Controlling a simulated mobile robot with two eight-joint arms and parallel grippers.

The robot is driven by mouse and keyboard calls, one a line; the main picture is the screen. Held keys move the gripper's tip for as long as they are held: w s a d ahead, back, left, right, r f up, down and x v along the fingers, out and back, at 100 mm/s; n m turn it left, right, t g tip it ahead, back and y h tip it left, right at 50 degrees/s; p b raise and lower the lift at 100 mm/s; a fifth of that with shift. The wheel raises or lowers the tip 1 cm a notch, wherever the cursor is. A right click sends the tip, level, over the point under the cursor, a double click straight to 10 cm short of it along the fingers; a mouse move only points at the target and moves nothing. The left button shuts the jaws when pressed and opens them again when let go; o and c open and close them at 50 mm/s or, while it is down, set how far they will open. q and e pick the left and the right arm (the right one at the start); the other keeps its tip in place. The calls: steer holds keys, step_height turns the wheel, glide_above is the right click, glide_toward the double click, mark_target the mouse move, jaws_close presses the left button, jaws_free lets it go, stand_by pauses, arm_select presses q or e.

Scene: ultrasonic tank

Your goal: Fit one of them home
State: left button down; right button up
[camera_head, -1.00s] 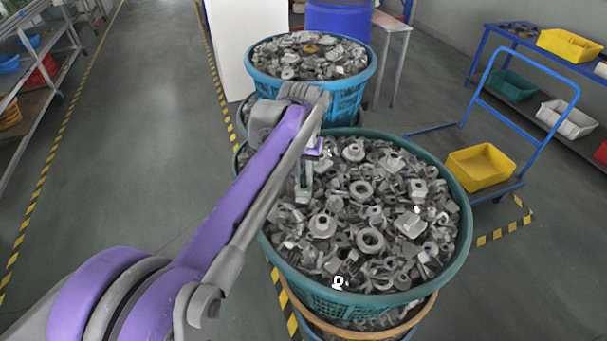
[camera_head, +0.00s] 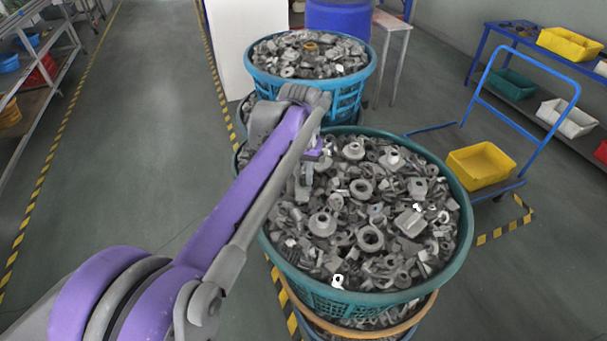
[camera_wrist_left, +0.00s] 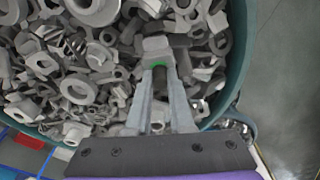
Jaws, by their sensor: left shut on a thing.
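My left gripper (camera_head: 304,186) is over the left part of a green basket (camera_head: 462,235) heaped with grey metal parts. In the left wrist view its two fingers (camera_wrist_left: 158,72) come together on a small grey metal part (camera_wrist_left: 157,46), with a green patch at the fingertips. The held part lies against the heap in that view, and I cannot tell if it touches it. Loose parts, such as a grey ring (camera_head: 370,239) and a bright white piece (camera_head: 338,282), lie in the basket. My right gripper is not in view.
A blue basket (camera_head: 350,92) of similar parts stands behind. A blue trolley (camera_head: 505,190) with a yellow bin (camera_head: 481,165) is at the right. A blue-framed shelf (camera_head: 520,48) holds more bins. Open floor (camera_head: 140,160) lies to the left.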

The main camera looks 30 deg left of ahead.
arm_select(q)
steer(key=c, duration=0.7)
jaws_free()
steer(key=r, duration=0.3)
steer(key=s+r, duration=0.1)
steer(key=r, duration=0.6)
steer(key=shift+s+d+r+p, duration=0.15)
steer(key=shift+r+p, duration=0.15)
